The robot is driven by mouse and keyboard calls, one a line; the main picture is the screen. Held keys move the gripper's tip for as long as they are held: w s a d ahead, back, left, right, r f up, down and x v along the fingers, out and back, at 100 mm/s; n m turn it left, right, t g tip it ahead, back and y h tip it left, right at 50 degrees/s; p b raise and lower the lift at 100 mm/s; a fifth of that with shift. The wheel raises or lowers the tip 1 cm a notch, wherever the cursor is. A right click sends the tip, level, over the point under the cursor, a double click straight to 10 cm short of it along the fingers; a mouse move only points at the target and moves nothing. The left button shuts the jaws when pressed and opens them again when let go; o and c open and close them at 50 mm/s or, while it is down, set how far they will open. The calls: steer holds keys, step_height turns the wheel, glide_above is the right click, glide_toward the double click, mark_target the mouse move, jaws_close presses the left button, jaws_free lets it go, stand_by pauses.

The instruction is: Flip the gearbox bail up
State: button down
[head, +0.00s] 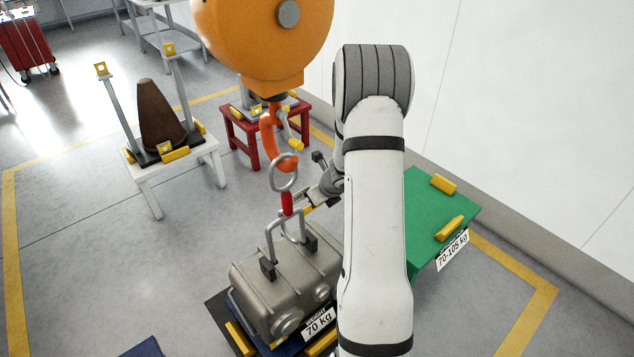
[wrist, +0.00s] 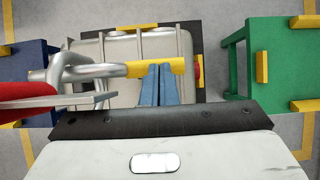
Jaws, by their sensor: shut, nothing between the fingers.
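The grey gearbox (head: 290,285) sits on a low stand labelled 70 kg in the head view. Its grey bail (head: 271,242) stands raised above the housing between two dark lugs. A yellow bar (wrist: 140,68) lies beside the grey tubing in the wrist view. My gripper (head: 311,204) is by the top of the bail, on its right side. In the wrist view my gripper's blue fingers (wrist: 160,68) are together and empty, with their tips at the yellow bar. I cannot tell whether they touch it.
An orange hoist (head: 265,40) with a hook (head: 268,140) hangs above; a ring and red link (head: 287,203) hang down to the bail. A green stand (head: 430,215) is at right. A white stand (head: 150,178) holds a brown cone.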

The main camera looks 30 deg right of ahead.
step_height(320, 180, up, 11)
steer(key=p, duration=0.3)
steer(key=shift+r+p, duration=0.15)
steer(key=shift+p, duration=0.25)
